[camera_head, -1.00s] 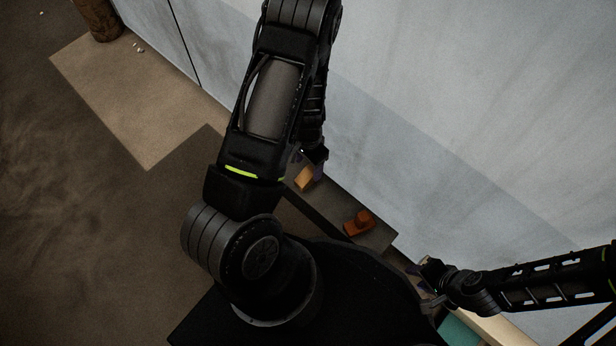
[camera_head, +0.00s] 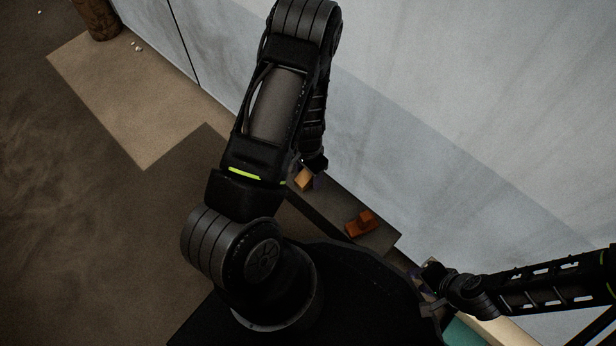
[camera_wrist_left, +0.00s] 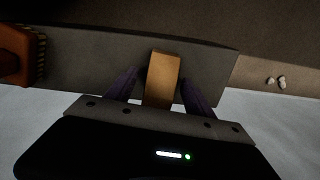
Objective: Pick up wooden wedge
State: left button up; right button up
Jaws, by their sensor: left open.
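The wooden wedge (camera_wrist_left: 162,78) is a light orange-brown block on a dark grey shelf (camera_wrist_left: 100,62). In the left wrist view it lies between the two purple fingers of my left gripper (camera_wrist_left: 160,88), which is open, with a finger on each side. Whether the fingers touch it is not clear. In the head view the wedge (camera_head: 304,180) shows just below my left gripper (camera_head: 316,168), partly hidden by my arm. My right gripper (camera_head: 430,284) is at the lower right, away from the wedge; its fingertips are too dark to read.
An orange-brown brush-like object (camera_head: 361,223) stands on the same shelf; its bristles (camera_wrist_left: 41,60) show at the left of the left wrist view. A pale wall (camera_head: 450,110) rises behind the shelf. A brown cylinder (camera_head: 98,18) stands at the far upper left.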

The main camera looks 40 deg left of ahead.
pick_arm(q)
jog(key=shift+c, duration=0.5)
grip_shut()
dwell(0.4)
